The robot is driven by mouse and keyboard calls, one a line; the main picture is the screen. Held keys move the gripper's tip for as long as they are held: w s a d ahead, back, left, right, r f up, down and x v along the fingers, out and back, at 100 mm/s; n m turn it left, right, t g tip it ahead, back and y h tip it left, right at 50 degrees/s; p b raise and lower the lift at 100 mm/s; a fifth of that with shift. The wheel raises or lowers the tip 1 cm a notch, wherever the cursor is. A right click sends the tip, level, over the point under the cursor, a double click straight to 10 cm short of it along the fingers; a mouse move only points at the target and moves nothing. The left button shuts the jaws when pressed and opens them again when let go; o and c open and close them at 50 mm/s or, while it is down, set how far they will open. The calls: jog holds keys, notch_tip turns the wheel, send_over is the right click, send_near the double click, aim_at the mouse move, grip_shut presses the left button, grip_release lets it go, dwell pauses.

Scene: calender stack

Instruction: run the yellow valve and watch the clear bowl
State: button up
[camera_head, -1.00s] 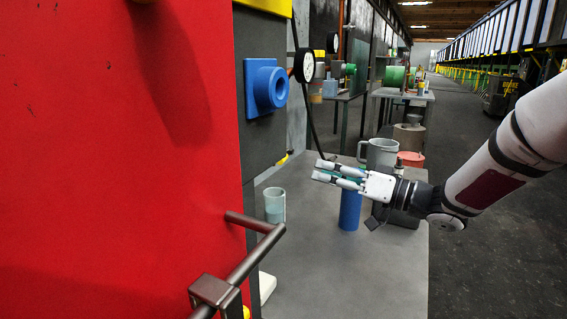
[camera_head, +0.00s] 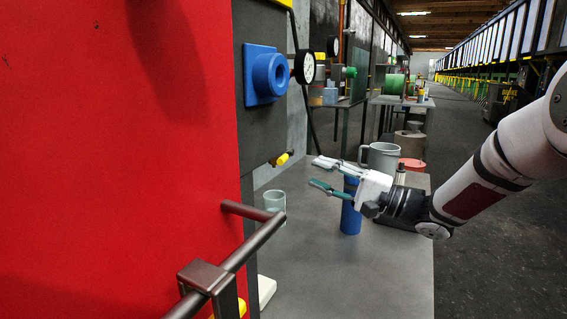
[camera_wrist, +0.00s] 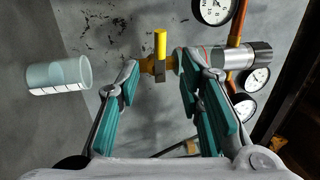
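The yellow valve (camera_head: 282,159) sits low on the dark panel, left of my gripper. In the wrist view its yellow handle (camera_wrist: 160,44) stands on a brass body, seen between my fingertips. My gripper (camera_head: 317,174) is open and empty; its teal-padded fingers (camera_wrist: 157,68) are spread. I cannot tell how far the valve lies beyond them. No bowl shape shows; a clear cup (camera_head: 275,204) stands on the grey table below the valve. The cup also shows in the wrist view (camera_wrist: 58,75), with white marks and a bluish tint inside. I cannot tell whether liquid runs.
A blue cylinder (camera_head: 350,212) and a grey mug (camera_head: 380,158) stand near my gripper. A red panel (camera_head: 120,150) with a brown handle bar (camera_head: 250,245) fills the left. Gauges (camera_wrist: 215,8) and a copper pipe are near the valve.

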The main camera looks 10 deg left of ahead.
aim_at(286, 160)
jog(key=b+x, duration=0.2)
jog(key=x, duration=0.8)
jog(key=shift+w+a, duration=0.1)
grip_shut()
